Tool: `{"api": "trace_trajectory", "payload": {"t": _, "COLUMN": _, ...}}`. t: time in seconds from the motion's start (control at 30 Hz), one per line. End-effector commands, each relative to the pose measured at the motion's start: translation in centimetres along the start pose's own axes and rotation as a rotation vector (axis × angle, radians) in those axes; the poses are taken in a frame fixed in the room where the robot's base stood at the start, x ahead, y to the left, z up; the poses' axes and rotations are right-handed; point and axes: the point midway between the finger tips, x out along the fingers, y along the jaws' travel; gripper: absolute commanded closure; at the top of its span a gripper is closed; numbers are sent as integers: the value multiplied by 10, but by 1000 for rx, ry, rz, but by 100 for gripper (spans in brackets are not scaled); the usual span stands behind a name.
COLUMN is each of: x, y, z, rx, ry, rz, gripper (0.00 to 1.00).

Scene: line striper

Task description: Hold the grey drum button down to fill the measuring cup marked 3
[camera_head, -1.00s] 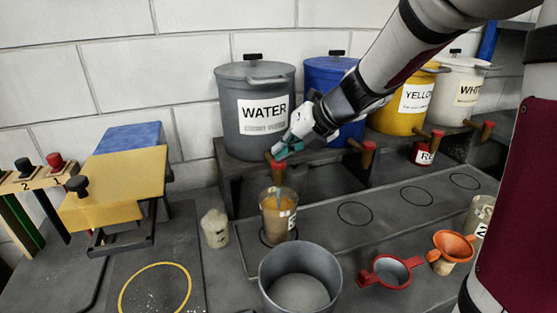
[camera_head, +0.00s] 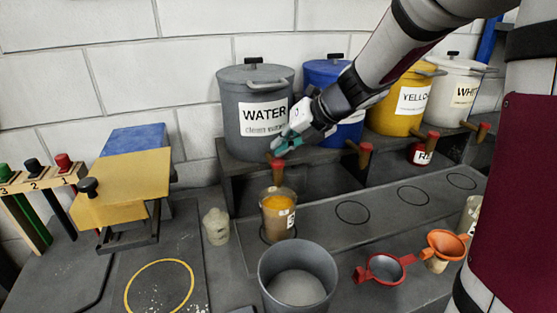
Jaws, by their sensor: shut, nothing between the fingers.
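The grey drum (camera_head: 237,111) labelled WATER stands on the raised shelf at the back. Its red button (camera_head: 277,162) is on the tap at its lower front. My gripper (camera_head: 275,151) is shut and empty, with its fingertips at or just above this button; I cannot tell whether they press it. A clear measuring cup (camera_head: 268,222) stands upright below the tap, with orange-brown contents. Its white label (camera_head: 291,219) is turned partly away, so its number is hard to read. No stream shows between tap and cup.
Blue, yellow (camera_head: 401,97) and white (camera_head: 461,89) drums stand to the right on the shelf. A grey pot (camera_head: 270,288), a red strainer (camera_head: 385,268) and an orange funnel (camera_head: 446,244) are in front.

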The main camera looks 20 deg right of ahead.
Motion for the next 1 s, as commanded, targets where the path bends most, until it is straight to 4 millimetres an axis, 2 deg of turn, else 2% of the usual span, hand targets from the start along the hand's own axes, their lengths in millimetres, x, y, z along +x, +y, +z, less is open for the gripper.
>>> {"api": "trace_trajectory", "payload": {"t": 0.17, "x": 0, "y": 0, "z": 0, "rx": 0, "ry": 0, "rz": 0, "gripper": 100}}
{"api": "trace_trajectory", "payload": {"t": 0.8, "x": -32, "y": 23, "z": 21, "rx": 0, "ry": 0, "rz": 1, "gripper": 100}}
{"api": "trace_trajectory", "payload": {"t": 1.0, "x": -35, "y": 26, "z": 25, "rx": 0, "ry": 1, "rz": 1, "gripper": 100}}
